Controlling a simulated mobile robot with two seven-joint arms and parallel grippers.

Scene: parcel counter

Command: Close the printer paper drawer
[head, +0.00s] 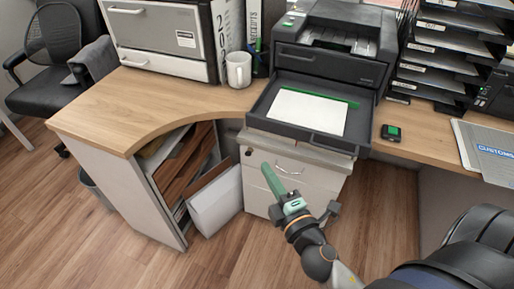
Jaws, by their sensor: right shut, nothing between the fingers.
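The black printer (335,45) stands on the counter at the upper middle. Its paper drawer (311,139) is pulled out toward me, with white paper (307,110) lying in it and a green strip along the back. My right gripper (267,170) comes in from the lower right. Its green fingers are together and empty, in front of the white cabinet below the drawer, apart from the paper drawer in the picture. My left gripper is not in view.
A white mug (239,70) stands left of the printer. Stacked letter trays (438,50) stand to the right, with a small black device (391,132) and a customs folder (488,148) on the counter. A white cabinet (292,178) stands below the drawer. Wood floor is open at lower left.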

